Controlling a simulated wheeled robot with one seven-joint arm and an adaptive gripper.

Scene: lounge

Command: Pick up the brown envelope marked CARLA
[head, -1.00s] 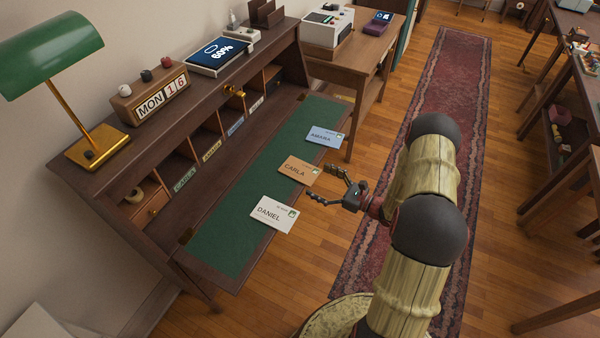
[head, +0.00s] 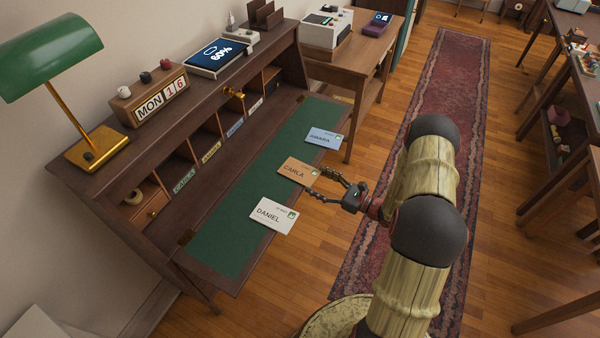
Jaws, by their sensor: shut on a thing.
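The brown envelope marked CARLA (head: 297,171) lies at the front edge of the desk's green writing surface, its right end at my gripper. My gripper (head: 317,182) comes from the right and is shut on the envelope's right edge. The white envelope marked DANIEL (head: 272,216) lies nearer on the desk. The blue envelope marked AMARA (head: 323,138) lies farther back. Both are apart from my gripper.
The desk's green surface (head: 225,235) is bare to the left of the envelopes. Behind it are labelled pigeonholes, one tagged CARLA (head: 185,181). A green lamp (head: 50,55) and a date block (head: 150,95) stand on top. Wooden floor and a red rug lie right.

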